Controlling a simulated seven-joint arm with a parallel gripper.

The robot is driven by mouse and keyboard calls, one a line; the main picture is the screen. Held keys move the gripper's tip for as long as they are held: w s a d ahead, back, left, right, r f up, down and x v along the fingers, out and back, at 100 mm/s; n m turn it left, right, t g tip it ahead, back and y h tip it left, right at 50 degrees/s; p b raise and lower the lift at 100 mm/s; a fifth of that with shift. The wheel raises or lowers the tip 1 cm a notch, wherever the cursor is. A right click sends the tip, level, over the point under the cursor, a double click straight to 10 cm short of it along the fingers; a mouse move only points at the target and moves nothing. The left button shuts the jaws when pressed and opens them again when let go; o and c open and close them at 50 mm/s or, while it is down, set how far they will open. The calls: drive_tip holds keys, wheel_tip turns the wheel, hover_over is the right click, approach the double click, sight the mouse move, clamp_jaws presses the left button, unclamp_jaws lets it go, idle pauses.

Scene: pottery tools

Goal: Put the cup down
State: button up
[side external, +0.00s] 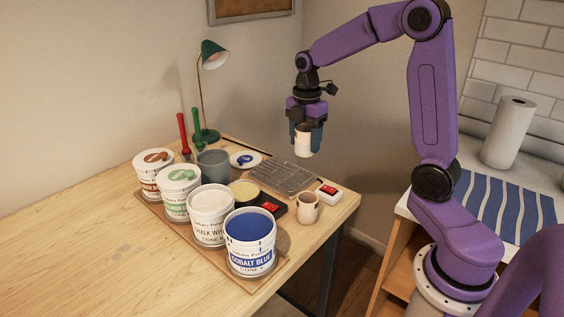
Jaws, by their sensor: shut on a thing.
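My gripper (306,127) points down and is shut on a white cup (303,143), which hangs upright in the air between the two fingers. The cup is above and behind the right end of the wooden table, clear of any surface. A second, cream-coloured cup (307,209) with a handle stands upright on the table near its right edge, below my gripper in the picture. The held cup's handle is not visible in this view.
Several labelled glaze buckets (250,243) stand on a wooden board (183,224). The table's front left (80,240) is clear.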

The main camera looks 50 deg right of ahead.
drive_tip(key=w+f, duration=0.2)
drive_tip(key=w, duration=0.1)
drive_tip(key=w+d+f, duration=0.1)
drive_tip(key=w+f, duration=0.2)
drive_tip(key=w+d+f, duration=0.1)
drive_tip(key=w+f, duration=0.1)
drive_tip(key=w, duration=0.1)
drive_tip(key=shift+w+f, duration=0.15)
drive_tip(key=shift+f, duration=0.2)
drive_tip(key=shift+w+f, duration=0.15)
drive_tip(key=shift+f, duration=1.55)
drive_tip(key=shift+f, duration=0.15)
drive_tip(key=o, duration=1.1)
